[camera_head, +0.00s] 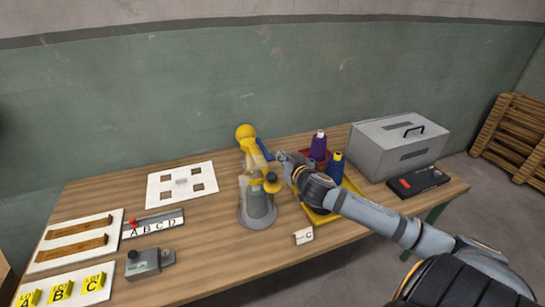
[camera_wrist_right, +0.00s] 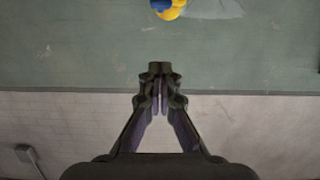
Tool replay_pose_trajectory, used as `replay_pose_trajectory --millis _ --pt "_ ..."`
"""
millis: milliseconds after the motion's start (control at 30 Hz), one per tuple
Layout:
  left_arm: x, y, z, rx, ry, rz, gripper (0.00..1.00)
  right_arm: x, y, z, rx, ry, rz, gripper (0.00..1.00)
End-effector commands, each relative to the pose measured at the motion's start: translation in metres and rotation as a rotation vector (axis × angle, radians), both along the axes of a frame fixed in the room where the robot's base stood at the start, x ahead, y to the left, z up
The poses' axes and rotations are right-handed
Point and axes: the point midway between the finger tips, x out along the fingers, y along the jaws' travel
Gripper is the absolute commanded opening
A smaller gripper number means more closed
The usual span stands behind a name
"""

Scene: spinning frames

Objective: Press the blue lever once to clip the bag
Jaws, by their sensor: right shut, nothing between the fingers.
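A grey and yellow clipping machine (camera_head: 258,205) stands upright on the table, with a yellow round top. Its blue lever (camera_head: 264,150) sticks out to the right of the yellow head. My right gripper (camera_head: 281,156) is close to the right of the lever in the head view; I cannot tell if they touch. In the right wrist view the gripper (camera_wrist_right: 160,72) is shut and empty, and a blue and yellow part (camera_wrist_right: 170,10) shows at the top edge, apart from the fingertips in the picture. I cannot make out a bag. My left gripper is out of view.
Thread cones (camera_head: 319,146) stand by a yellow tray (camera_head: 315,214), partly behind my right arm. A grey metal box (camera_head: 385,155) is at the back right. A white plate (camera_head: 160,195), wooden strips and a grey block (camera_head: 148,262) lie left. A small C tag (camera_head: 303,236) lies near the front.

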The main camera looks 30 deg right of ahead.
Motion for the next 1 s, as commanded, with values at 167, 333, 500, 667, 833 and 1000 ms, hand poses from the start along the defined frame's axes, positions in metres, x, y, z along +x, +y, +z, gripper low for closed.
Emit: replay_pose_trajectory --millis 167,333,500,667,833,1000 --pt "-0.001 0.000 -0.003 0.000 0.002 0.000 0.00 0.018 -0.005 -0.005 0.009 -0.004 -0.006 0.00" --pt "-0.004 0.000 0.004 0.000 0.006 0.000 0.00 0.050 -0.010 -0.011 0.012 -0.002 -0.003 0.00" --pt "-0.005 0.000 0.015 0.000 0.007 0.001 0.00 0.085 -0.020 -0.019 0.009 0.000 -0.003 0.00" --pt "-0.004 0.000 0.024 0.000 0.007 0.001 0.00 0.092 -0.021 -0.043 0.002 0.006 0.000 0.00" --pt "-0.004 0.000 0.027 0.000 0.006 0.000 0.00 0.093 -0.022 -0.060 0.002 0.002 0.001 0.00" --pt "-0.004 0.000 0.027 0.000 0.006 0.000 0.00 0.092 -0.022 -0.065 0.001 0.002 0.001 0.00"
